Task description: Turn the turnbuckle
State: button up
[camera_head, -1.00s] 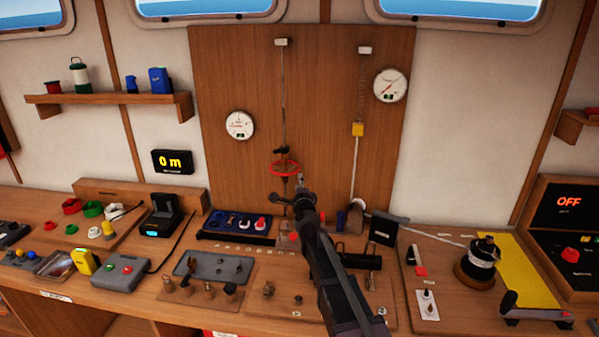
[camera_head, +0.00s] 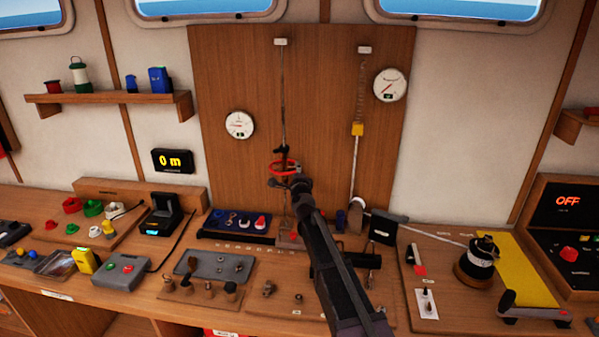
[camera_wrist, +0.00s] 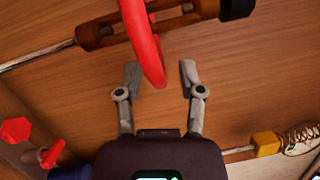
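The turnbuckle is a brown body (camera_wrist: 180,22) with dark ends and a red ring (camera_head: 285,166) around it, in line with a thin rod on the wooden back panel. In the wrist view the red ring (camera_wrist: 147,42) crosses the top middle, with its near edge between my two grey fingertips. My gripper (camera_wrist: 160,72) is open, with a gap visible on both sides of the ring. In the head view my gripper (camera_head: 282,182) is just in front of and below the ring, and my arm hides part of the bench.
A round gauge (camera_head: 239,125) is left of the rod and another (camera_head: 390,85) is at upper right. A second line with a yellow block (camera_head: 358,129) and a spring runs to the right. The bench below is crowded with fittings and a winch drum (camera_head: 482,258).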

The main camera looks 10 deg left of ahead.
grip_shut()
jog(key=shift+d, duration=0.2)
jog(key=shift+a, duration=0.1)
jog(key=shift+a, duration=0.25)
dwell(0.4)
jog(key=shift+a+r+m+h, duration=0.1)
jog(key=shift+m+h, duration=0.3)
dwell(0.7)
